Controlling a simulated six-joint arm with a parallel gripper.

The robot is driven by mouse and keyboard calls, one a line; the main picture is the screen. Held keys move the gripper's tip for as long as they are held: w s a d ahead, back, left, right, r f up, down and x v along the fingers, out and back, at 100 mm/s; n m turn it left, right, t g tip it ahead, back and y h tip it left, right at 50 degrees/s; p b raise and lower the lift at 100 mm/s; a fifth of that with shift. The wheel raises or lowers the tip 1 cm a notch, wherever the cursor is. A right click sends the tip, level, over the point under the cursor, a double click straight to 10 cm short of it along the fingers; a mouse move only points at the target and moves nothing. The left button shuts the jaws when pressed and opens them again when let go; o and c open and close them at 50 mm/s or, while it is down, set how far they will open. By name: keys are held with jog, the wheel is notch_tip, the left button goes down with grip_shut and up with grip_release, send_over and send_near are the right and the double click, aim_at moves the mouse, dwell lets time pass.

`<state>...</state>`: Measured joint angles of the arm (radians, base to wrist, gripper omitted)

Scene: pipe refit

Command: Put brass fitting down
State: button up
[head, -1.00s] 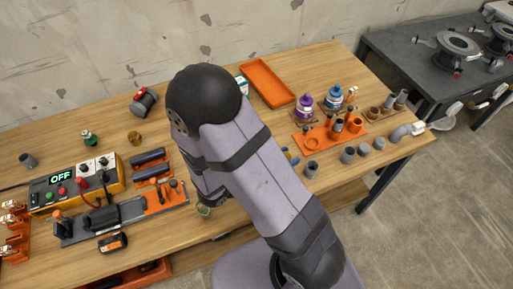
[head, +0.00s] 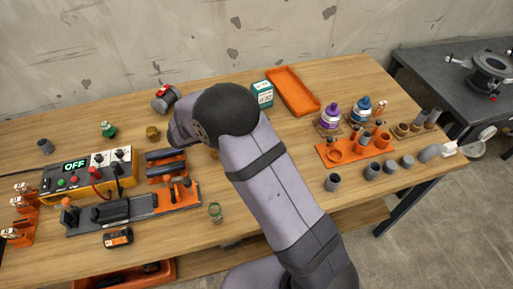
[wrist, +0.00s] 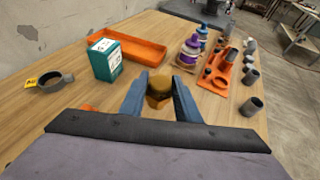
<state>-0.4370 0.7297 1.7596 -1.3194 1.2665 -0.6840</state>
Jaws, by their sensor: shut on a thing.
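The brass fitting (wrist: 158,92) is a short, yellow-brown piece between the blue fingers of my gripper (wrist: 159,84) in the wrist view. My gripper is shut on it, with one finger on each side. I cannot tell whether its underside touches the wooden table (wrist: 105,97). In the head view my own arm hides the gripper and most of what it holds. A second brass-coloured piece (head: 153,133) stands on the table left of my arm, behind the control box.
A teal and white box (head: 262,94) and an orange tray (head: 292,92) are at the back. An orange rack (head: 346,156), bottles (head: 330,115) and grey pipe pieces (head: 333,182) stand on the right. A control box (head: 90,174) is on the left. A small greenish cup (head: 215,212) stands near the front edge.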

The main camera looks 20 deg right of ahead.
jog(key=shift+s+d+n+t, duration=0.1)
jog(key=shift+s+n+t, duration=0.05)
jog(key=shift+n+t, duration=0.2)
jog(key=shift+y, duration=0.3)
jog(key=shift+f+p, duration=0.65)
jog(key=shift+f, duration=4.4)
jog(key=shift+f, duration=0.15)
jog(key=o, duration=1.1)
